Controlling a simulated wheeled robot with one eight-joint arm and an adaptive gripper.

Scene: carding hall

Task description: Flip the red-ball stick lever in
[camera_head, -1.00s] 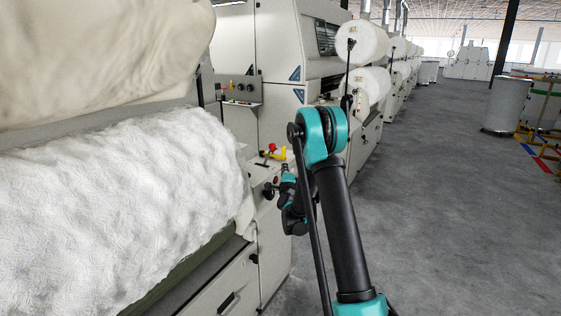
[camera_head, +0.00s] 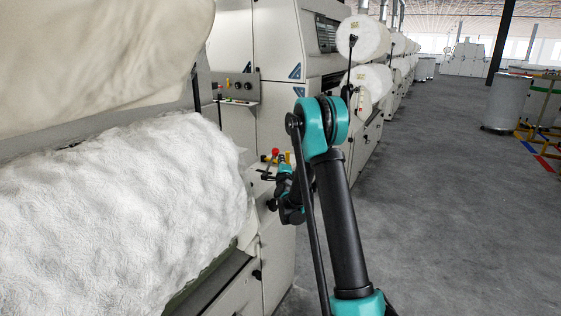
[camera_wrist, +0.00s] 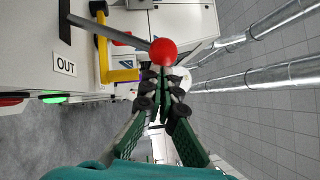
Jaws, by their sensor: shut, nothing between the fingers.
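The red-ball stick lever shows in the wrist view as a red ball (camera_wrist: 163,52) on a grey rod that slants up to the left. My gripper (camera_wrist: 163,73) is shut and empty. Its fingertips point at the ball and overlap its lower edge in the picture; I cannot tell whether they touch. In the head view the red ball (camera_head: 275,152) stands above the machine's side, close to my wrist. My arm hides the fingers there.
A large white fibre roll (camera_head: 120,210) lies close on the left. Carding machines (camera_head: 285,60) run back along the left side. A lit green lamp (camera_wrist: 54,98) is near the lever.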

